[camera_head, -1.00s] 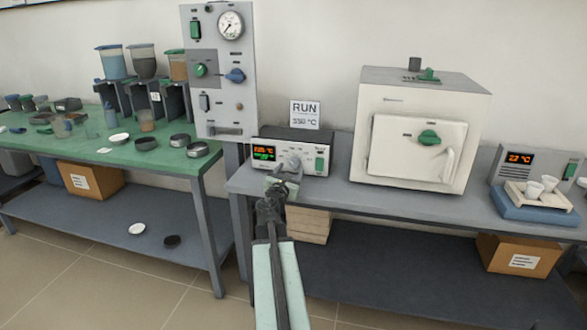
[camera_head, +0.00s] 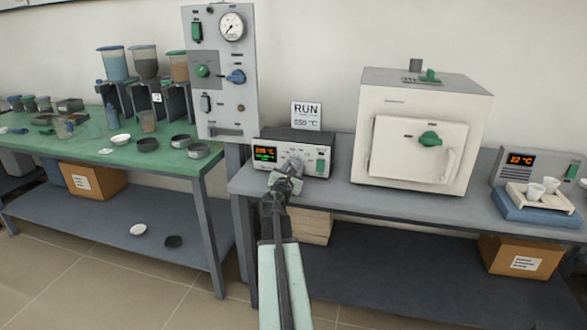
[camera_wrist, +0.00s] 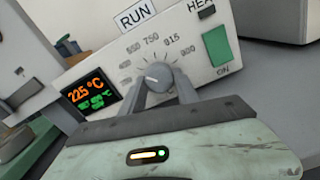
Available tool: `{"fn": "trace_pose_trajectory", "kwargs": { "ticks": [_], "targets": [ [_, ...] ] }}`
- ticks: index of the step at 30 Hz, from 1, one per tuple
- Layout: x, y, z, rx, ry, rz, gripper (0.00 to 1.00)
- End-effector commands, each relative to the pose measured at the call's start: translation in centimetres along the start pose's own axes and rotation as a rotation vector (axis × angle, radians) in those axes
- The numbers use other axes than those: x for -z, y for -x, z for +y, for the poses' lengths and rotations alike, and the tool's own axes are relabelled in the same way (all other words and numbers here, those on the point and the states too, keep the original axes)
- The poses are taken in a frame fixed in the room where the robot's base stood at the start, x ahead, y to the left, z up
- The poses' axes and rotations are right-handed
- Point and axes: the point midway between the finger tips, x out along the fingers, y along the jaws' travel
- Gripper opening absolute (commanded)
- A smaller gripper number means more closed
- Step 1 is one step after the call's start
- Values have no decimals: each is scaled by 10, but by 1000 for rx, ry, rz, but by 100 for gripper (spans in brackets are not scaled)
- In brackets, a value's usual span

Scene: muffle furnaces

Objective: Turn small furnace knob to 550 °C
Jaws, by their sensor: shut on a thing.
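The small furnace controller (camera_head: 318,158) is a grey-white box on the right bench. In the wrist view its grey round knob (camera_wrist: 155,76) has a white pointer mark and a printed dial scale around it. My gripper (camera_wrist: 161,88) has one finger on each side of the knob and is shut on it. My gripper also shows in front of the controller in the head view (camera_head: 289,170), hiding part of the knob. The display (camera_wrist: 90,95) reads 225 °C in orange, with a smaller green line I cannot read surely. A RUN card (camera_head: 307,115) above says 550 °C.
A white furnace (camera_head: 420,128) with a green door knob stands right of the controller. A grey gauge panel (camera_head: 220,75) stands at left. Farther right are another display unit (camera_head: 535,165) and a tray of white crucibles (camera_head: 540,195). The bench front is clear.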

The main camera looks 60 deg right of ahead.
Motion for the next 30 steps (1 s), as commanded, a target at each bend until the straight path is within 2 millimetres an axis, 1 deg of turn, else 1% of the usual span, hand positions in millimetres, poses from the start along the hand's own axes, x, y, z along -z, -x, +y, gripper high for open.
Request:
{"fn": "trace_pose_trajectory", "kwargs": {
  "ticks": [18,24,30],
  "targets": [
    [1,2,4,-4,-384,3,0],
    [1,2,4,-4,-453,3,0],
    [1,2,4,-4,-478,3,0]
  ]
}}
